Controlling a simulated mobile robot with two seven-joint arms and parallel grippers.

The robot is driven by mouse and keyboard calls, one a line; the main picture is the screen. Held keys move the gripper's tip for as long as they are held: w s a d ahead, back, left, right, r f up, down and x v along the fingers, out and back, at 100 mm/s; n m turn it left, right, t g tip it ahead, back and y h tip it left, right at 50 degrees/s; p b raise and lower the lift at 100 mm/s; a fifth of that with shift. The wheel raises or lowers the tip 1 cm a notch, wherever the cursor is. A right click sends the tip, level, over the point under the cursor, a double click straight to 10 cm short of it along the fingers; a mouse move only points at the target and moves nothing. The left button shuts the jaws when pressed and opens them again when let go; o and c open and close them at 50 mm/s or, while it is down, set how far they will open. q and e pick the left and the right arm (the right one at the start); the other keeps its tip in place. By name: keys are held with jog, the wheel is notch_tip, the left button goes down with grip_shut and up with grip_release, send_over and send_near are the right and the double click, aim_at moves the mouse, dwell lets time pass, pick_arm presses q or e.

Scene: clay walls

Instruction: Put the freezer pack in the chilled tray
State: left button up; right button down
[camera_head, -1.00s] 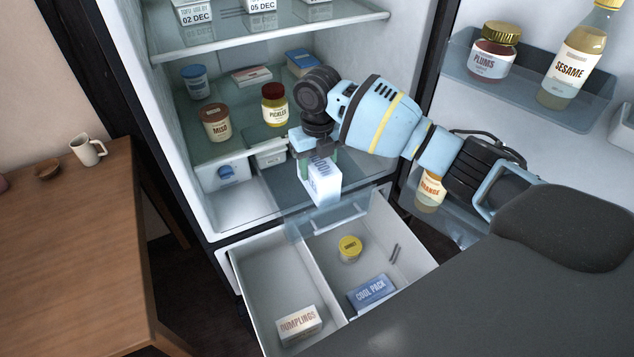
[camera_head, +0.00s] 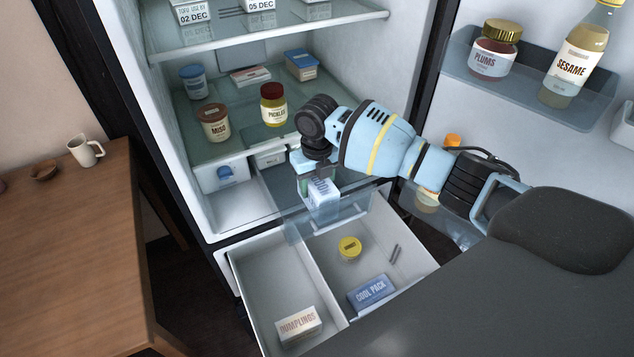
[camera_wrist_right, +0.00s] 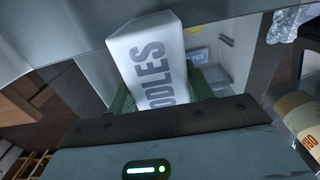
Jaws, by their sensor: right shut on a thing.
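My right gripper (camera_head: 318,182) is shut on a white pack (camera_head: 324,198) with dark lettering. In the right wrist view the pack (camera_wrist_right: 150,62) reads "...ODLES" and sits tilted between green fingers. It is held over the front part of the pulled-out clear tray (camera_head: 350,212) below the fridge shelf. I cannot tell whether its lower end is inside the tray. The open freezer drawer (camera_head: 240,272) below holds a blue COOL PACK (camera_head: 371,293), a DUMPLINGS box (camera_head: 298,325) and a yellow-lidded tub (camera_head: 349,248). My left gripper is not in view.
On the shelf above stand a MISO jar (camera_head: 213,124), a PICKLES jar (camera_head: 273,105) and several boxes and tubs. The open door at right carries a PLUMS jar (camera_head: 494,50) and a SESAME bottle (camera_head: 575,65). A wooden table (camera_head: 75,240) stands at left.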

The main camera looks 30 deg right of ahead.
jog(key=shift+f, duration=0.1)
jog(key=c, duration=0.6)
grip_release()
notch_tip(320, 180, up, 12)
jog(key=shift+r+p, duration=0.15)
jog(key=shift+p, duration=0.2)
